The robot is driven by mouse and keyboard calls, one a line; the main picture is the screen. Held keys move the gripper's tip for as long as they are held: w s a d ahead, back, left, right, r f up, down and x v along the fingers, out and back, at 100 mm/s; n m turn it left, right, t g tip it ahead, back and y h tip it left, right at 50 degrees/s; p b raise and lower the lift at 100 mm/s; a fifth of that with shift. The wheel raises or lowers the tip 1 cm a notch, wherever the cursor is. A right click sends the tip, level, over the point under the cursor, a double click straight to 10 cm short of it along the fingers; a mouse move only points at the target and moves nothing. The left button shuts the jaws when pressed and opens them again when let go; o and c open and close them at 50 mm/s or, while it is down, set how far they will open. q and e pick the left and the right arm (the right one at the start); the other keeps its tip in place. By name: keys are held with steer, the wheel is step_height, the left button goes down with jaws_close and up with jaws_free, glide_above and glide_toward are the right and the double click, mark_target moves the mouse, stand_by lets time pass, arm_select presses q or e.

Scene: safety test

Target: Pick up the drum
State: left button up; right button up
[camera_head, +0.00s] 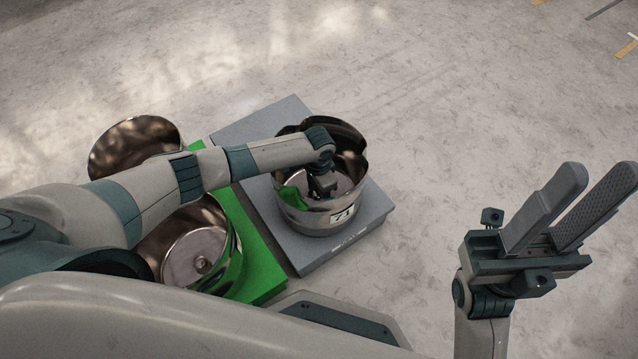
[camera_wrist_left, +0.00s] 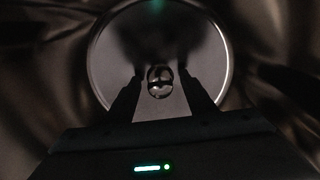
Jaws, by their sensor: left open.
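A shiny metal drum (camera_head: 295,213) marked 71 stands upright on a grey platform. Its top is open. My left gripper (camera_head: 318,200) reaches down inside this drum, and my wrist partly hides it. In the left wrist view, the round plate (camera_wrist_left: 122,60) inside the drum has a small round knob (camera_wrist_left: 160,82) at its centre. The open fingers of my left gripper (camera_wrist_left: 160,88) point at the knob, one on each side in the picture. I cannot tell whether they touch it. My right gripper (camera_head: 570,208) is open and empty at the right, fingers pointing up.
The grey platform (camera_head: 318,256) lies beside a green platform (camera_head: 262,262). Another open metal drum (camera_head: 190,262) stands on the green platform, with a further one (camera_head: 125,140) behind it, both partly hidden by my left arm.

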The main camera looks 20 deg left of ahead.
arm_select(q)
jaws_close()
stand_by(1.0)
steer(key=shift+w, duration=0.1)
stand_by(0.3)
